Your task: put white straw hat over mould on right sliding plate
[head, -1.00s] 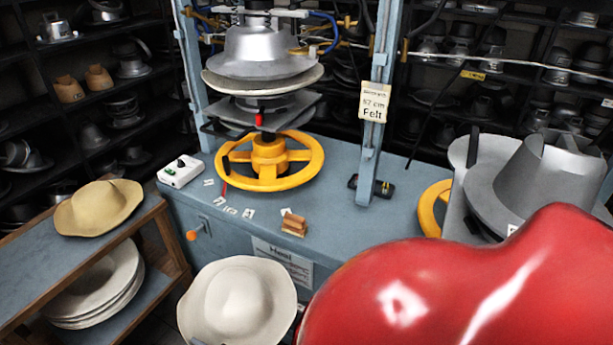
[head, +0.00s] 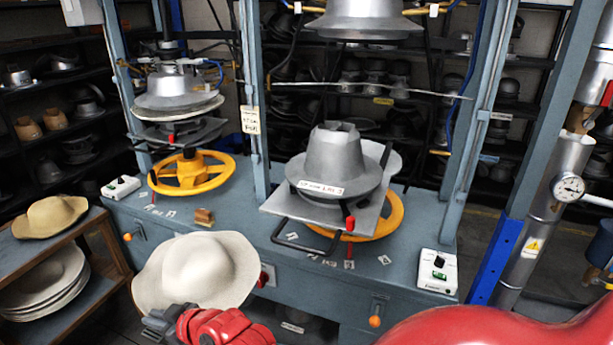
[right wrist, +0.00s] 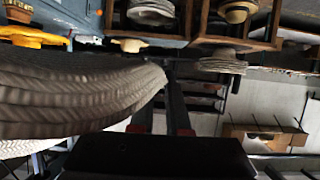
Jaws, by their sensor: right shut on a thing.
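The white straw hat (head: 195,268) is at the lower left of the head view, in front of the press bench, its crown facing me. My right gripper (head: 160,318) is shut on the hat's lower brim. In the right wrist view the woven brim (right wrist: 80,95) fills the left side and meets the fingers (right wrist: 157,98). The grey metal mould (head: 338,160) stands on the right sliding plate (head: 290,208), to the right of and beyond the hat. The mould's top is uncovered. My left gripper is not in view.
A press head (head: 365,18) hangs above the mould, between blue posts. A yellow handwheel (head: 385,215) sits under the plate. A white control box (head: 437,272) stands at the bench's right front. A wooden rack with hats (head: 50,215) is at left.

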